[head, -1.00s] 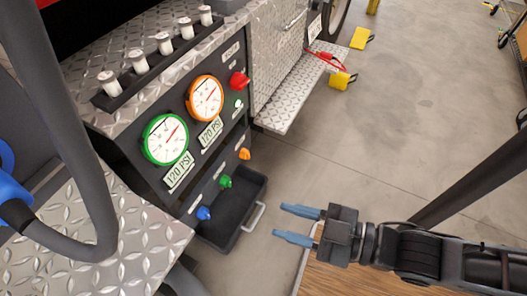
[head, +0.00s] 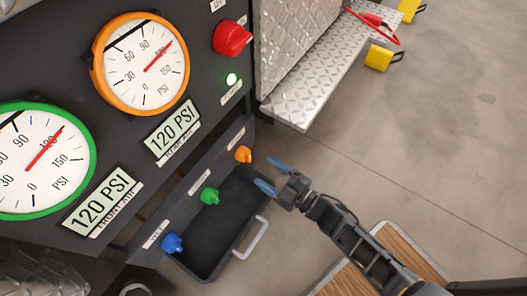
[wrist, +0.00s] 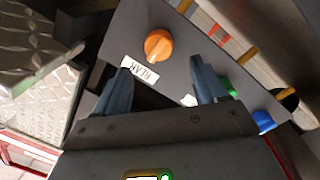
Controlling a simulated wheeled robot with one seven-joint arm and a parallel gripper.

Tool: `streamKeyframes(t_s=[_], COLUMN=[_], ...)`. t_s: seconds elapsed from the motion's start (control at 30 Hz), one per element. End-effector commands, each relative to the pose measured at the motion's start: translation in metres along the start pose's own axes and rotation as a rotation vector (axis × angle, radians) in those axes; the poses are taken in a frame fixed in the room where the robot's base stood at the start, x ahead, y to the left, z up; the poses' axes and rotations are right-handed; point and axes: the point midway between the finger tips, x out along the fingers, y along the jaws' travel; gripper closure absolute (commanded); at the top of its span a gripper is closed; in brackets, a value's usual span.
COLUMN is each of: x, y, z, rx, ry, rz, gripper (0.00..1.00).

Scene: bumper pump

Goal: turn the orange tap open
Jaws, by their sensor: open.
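The orange tap (head: 243,154) is a small knob on the lower ledge of the dark pump panel, at the right end of a row. In the wrist view the orange tap (wrist: 158,45) shows as a round knob beside a REAR label, beyond the fingertips and roughly between them. My gripper (head: 271,175) is open and empty, just right of the orange tap and apart from it. In the wrist view my gripper's two blue-grey fingers (wrist: 164,72) are spread.
A green tap (head: 210,195) and a blue tap (head: 172,242) sit along the same ledge. A black tray (head: 205,235) with a grey handle is below them. Gauges, a red knob (head: 232,38) and a diamond-plate step (head: 315,75) are above.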

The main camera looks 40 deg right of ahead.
Motion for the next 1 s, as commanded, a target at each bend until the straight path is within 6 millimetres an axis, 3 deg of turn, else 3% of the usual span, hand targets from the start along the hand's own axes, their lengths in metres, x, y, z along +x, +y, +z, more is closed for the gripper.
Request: streamKeyframes(t_s=[0.5,0.93,1.0], x=[0.067,0.077,0.077], y=[0.000,0.001,0.001], z=[0.001,0.000,0.000], rx=[-0.001,0.000,0.000], ry=[0.002,0.000,0.000], rz=[0.002,0.000,0.000], gripper=[0.28,0.28,0.35])
